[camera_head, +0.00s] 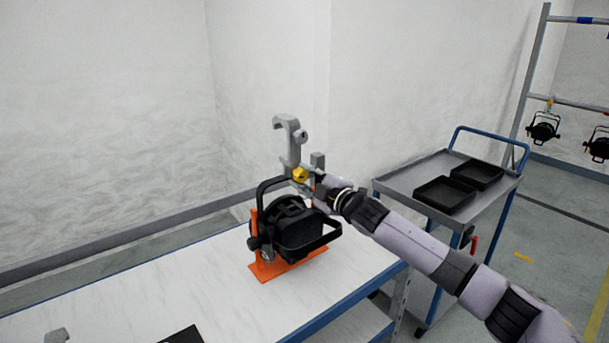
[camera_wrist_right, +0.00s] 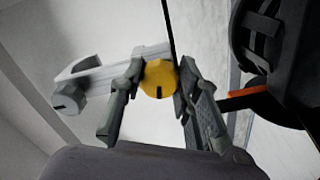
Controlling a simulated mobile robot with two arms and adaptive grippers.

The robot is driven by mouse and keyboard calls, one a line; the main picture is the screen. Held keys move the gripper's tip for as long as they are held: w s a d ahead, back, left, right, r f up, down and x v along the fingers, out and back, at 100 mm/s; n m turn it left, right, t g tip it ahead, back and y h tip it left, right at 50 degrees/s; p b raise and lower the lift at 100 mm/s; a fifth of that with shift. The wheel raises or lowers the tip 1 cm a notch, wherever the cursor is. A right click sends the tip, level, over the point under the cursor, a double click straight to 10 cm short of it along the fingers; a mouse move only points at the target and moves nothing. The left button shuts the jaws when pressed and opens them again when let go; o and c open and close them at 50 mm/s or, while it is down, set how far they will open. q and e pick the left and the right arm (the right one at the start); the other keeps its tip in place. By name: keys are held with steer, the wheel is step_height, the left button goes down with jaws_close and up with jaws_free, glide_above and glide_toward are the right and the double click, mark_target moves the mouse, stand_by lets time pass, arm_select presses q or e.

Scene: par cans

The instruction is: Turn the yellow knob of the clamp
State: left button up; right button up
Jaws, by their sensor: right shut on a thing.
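The grey hook clamp (camera_head: 289,140) stands upright above the black par can (camera_head: 292,222). Its yellow knob (camera_head: 299,174) is at the clamp's lower end. In the right wrist view the yellow knob (camera_wrist_right: 159,78) sits between the two fingers, and the grey clamp (camera_wrist_right: 90,78) extends to the left. My right gripper (camera_head: 306,178) reaches in from the right and is shut on the knob; it also shows in the right wrist view (camera_wrist_right: 158,85). The par can rests in an orange stand (camera_head: 268,272) on the white table.
The white table (camera_head: 130,300) has a blue edge and is mostly clear around the stand. A black item (camera_head: 182,335) lies at its front. A grey cart (camera_head: 400,180) with two black trays stands at the right. Other par cans (camera_head: 543,130) hang on a rack behind.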

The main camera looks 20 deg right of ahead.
steer(key=n+p, duration=0.1)
steer(key=n, duration=0.3)
steer(key=shift+r+p, duration=0.15)
steer(key=shift+p, duration=0.15)
steer(key=shift+n+p, duration=0.55)
steer(key=shift+n, duration=1.75)
steer(key=o, duration=1.2)
steer(key=shift+s+d, duration=0.3)
steer(key=shift+s, duration=0.25)
steer(key=v, duration=1)
steer(key=shift+s, duration=0.4)
